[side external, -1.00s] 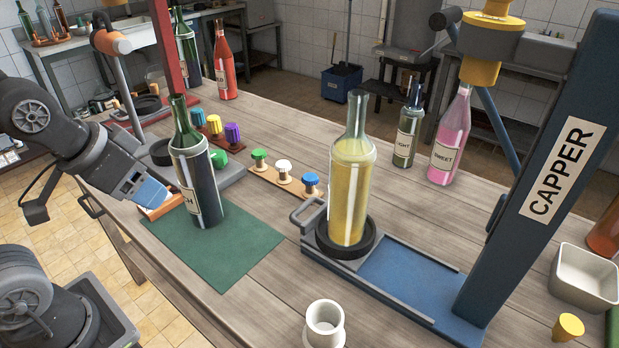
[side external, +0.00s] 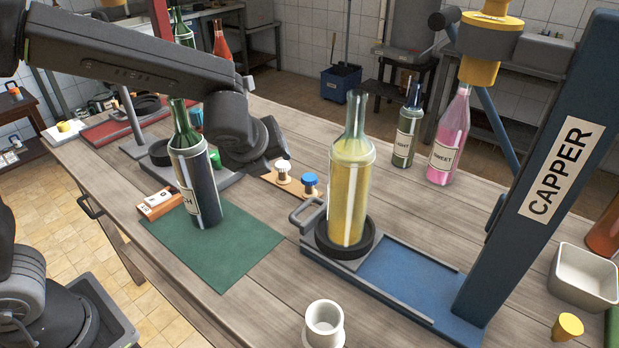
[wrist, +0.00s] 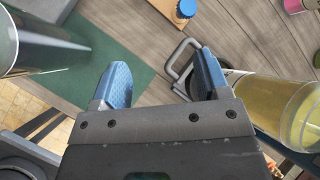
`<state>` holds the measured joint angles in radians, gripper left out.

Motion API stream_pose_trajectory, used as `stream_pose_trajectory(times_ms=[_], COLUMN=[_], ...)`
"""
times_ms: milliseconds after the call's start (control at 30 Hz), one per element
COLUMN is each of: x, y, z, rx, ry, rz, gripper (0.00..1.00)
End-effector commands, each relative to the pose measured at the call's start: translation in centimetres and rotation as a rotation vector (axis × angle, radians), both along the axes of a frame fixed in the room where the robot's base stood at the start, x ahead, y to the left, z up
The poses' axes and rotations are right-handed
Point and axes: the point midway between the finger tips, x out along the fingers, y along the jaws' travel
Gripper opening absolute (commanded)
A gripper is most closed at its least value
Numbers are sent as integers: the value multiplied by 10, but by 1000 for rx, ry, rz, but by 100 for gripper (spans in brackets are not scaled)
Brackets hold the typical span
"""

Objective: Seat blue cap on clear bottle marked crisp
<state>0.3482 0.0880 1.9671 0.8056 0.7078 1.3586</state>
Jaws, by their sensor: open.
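The blue cap (side external: 309,181) stands at the right end of a small wooden strip beside a white cap (side external: 283,169). The blue cap also shows at the top of the wrist view (wrist: 186,9). A clear bottle with yellow liquid (side external: 349,190) stands upright and uncapped in a dark ring on the capper's sled. It is also at the right of the wrist view (wrist: 268,105). Its label's word cannot be read. My gripper (wrist: 160,80) is open and empty, with both blue fingers apart above the bench. In the side view the fingers are hidden behind my arm.
The blue capper (side external: 535,180) stands at the right. A dark green bottle (side external: 195,185) is on a green mat (side external: 245,255) at the left. A white cup (side external: 325,325) is at the front.

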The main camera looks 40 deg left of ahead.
Motion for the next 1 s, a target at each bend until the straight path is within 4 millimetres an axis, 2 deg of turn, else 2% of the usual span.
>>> stream_pose_trajectory(times_ms=[33, 100, 267, 700, 1000], x=[12, 25, 39, 87, 102], y=[-11, -22, -33, -14, -8], z=[-10, -19, -30, -81, -98], rx=[90, 190, 308, 317, 317], ry=[25, 45, 68, 72, 71], rz=[-113, -239, -380, -390, -389], gripper=[69, 69, 69, 69, 69])
